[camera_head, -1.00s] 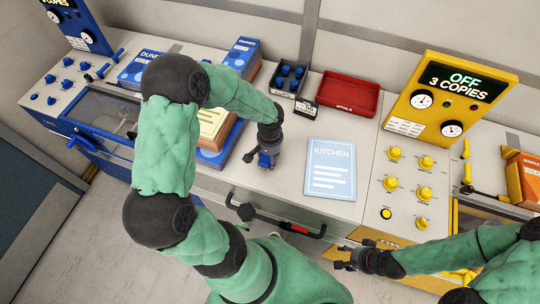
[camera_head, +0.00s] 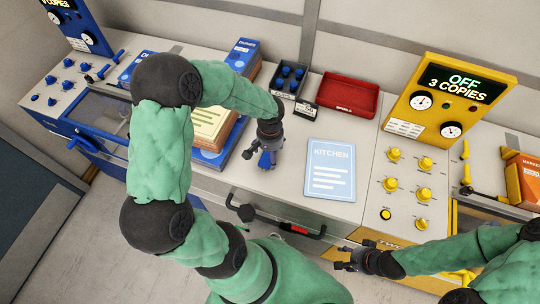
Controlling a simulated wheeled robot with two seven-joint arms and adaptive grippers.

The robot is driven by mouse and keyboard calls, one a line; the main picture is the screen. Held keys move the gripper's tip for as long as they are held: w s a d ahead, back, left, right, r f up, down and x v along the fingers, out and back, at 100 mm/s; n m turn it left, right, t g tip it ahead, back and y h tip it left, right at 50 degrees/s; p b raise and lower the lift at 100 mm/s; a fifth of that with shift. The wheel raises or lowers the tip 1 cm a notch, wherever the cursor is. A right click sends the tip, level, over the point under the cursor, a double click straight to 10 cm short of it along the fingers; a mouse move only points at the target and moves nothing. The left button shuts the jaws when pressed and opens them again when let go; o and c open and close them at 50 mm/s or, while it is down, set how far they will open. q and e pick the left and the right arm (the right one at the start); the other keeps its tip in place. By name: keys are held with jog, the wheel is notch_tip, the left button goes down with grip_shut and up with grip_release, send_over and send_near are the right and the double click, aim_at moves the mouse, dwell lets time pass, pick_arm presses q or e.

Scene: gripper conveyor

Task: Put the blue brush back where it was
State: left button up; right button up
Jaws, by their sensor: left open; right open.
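The blue brush (camera_head: 265,160) is a small blue shape on the grey counter, just below my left gripper and partly hidden by it. My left gripper (camera_head: 257,153) is open, with its fingers pointing down close to the brush. I cannot tell whether they touch it. My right gripper (camera_head: 345,259) is open and empty, in front of the counter at the lower right.
A blue KITCHEN sheet (camera_head: 330,170) lies right of the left gripper. Behind are a dark tray with blue knobs (camera_head: 289,79) and a red tray (camera_head: 347,95). Book stacks (camera_head: 209,124) stand left. A yellow control panel (camera_head: 395,190) is right. Bare counter surrounds the brush.

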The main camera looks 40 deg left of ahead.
pick_arm(q)
notch_tip(320, 180, up, 9)
jog(key=shift+r+p, duration=0.15)
jog(key=shift+p, duration=0.3)
